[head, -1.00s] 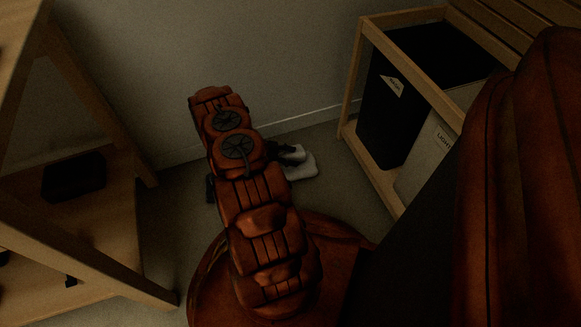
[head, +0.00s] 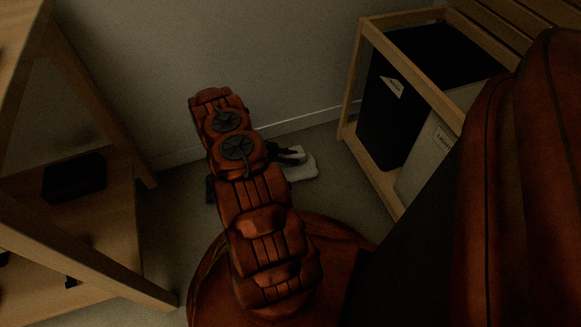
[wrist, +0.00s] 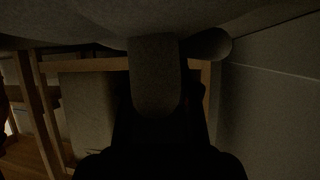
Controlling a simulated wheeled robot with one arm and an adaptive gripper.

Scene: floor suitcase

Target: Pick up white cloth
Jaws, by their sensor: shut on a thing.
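The white cloth (head: 304,172) is a small pale patch on the grey floor, in the gap between the two wooden units in the head view. My arm hides part of it. My gripper (head: 292,155) is low over the cloth and shut on it. In the wrist view a grey flap of the cloth (wrist: 155,75) lies between the dark fingers, which are hard to make out in the low light.
A wooden frame at the right holds a black bin (head: 395,110) and a pale bin (head: 428,160). A wooden shelf unit (head: 95,220) with a dark box (head: 75,177) stands at the left. The wall (head: 270,60) is close behind.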

